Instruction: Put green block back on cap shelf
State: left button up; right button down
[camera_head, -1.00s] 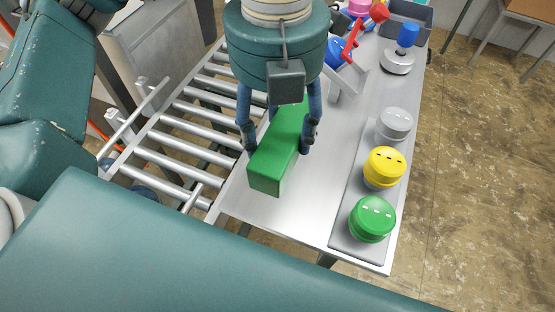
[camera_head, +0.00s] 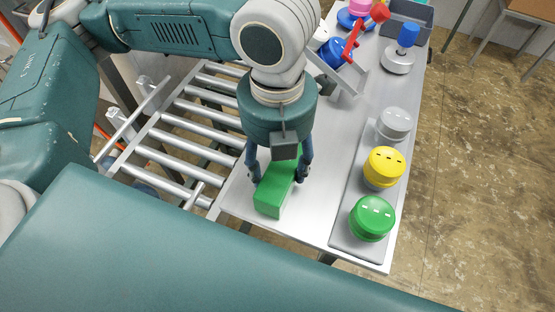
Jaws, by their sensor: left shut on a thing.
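The green block (camera_head: 271,197) is a long box at the left side of the metal table (camera_head: 305,218), next to the rollers. My left gripper (camera_head: 278,178) is over it from above, with one finger on each side, shut on it. The gripper and wrist hide the block's far end. I cannot tell whether the block touches the table. The cap shelf (camera_head: 353,247) appears to be the grey strip along the table's right edge. It bears a green cap (camera_head: 372,218), a yellow cap (camera_head: 384,167) and a grey cap (camera_head: 394,124). My right gripper is not in view.
A roller conveyor (camera_head: 190,135) runs along the table's left. A red clamp tool (camera_head: 352,40) on a stand, a blue-handled stamp (camera_head: 404,50) and a grey bin (camera_head: 410,12) stand at the back. The table between block and cap strip is clear.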

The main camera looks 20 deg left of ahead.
pick_arm(q)
jog(key=o, duration=1.4)
jog(key=shift+f, duration=0.1)
jog(key=shift+o, duration=0.2)
notch_tip(320, 180, up, 12)
